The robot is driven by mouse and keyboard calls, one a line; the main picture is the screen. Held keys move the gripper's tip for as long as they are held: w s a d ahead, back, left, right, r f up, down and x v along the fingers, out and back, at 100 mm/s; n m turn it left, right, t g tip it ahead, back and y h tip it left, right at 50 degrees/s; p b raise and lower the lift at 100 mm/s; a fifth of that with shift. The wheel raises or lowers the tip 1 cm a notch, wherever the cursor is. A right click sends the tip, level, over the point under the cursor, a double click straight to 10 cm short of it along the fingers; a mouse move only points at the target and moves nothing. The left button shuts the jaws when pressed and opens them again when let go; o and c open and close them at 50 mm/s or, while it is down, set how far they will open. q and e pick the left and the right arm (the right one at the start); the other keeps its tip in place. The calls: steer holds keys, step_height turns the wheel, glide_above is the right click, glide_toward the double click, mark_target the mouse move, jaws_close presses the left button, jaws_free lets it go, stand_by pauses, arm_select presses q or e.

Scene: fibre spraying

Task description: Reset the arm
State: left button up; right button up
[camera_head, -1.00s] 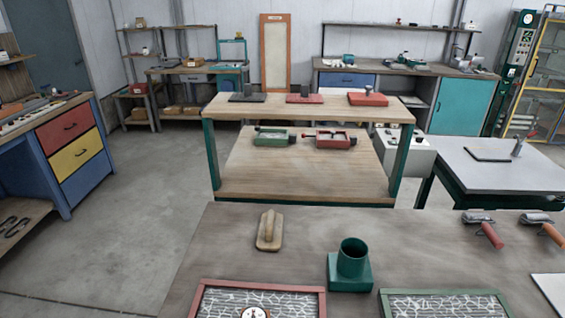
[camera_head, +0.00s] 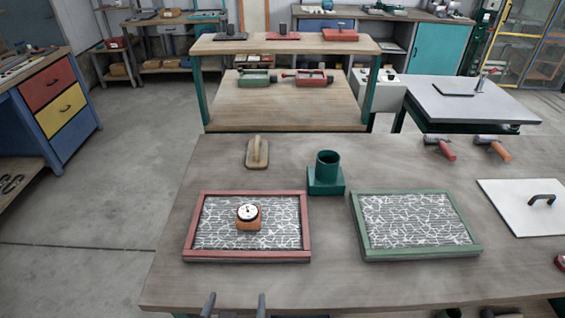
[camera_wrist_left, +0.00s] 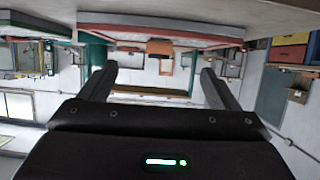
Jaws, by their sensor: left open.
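My left gripper (camera_head: 235,304) shows at the bottom edge of the head view, with two dark fingertips apart in front of the near table's front edge. In the left wrist view my left gripper (camera_wrist_left: 157,80) is open, with nothing between its fingers. Small dark shapes at the bottom edge, right of centre in the head view, may be tips of my right gripper (camera_head: 470,313); too little shows to tell its state.
Floor is clear at left.

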arm_select(q)
steer(key=s+a+m+g, duration=0.2)
steer(key=a+g, duration=0.7)
steer(key=a, duration=0.1)
step_height(320, 180, down, 30)
steer(key=s+g+b, duration=0.2)
steer(key=s+a+f, duration=0.1)
steer(key=s+f, duration=0.9)
steer(key=s+a+f+g+b, duration=0.1)
steer(key=s+a+f, duration=0.1)
steer(key=s+f, duration=0.8)
steer(key=shift+s+a+f, duration=0.25)
steer(key=shift+f, duration=0.3)
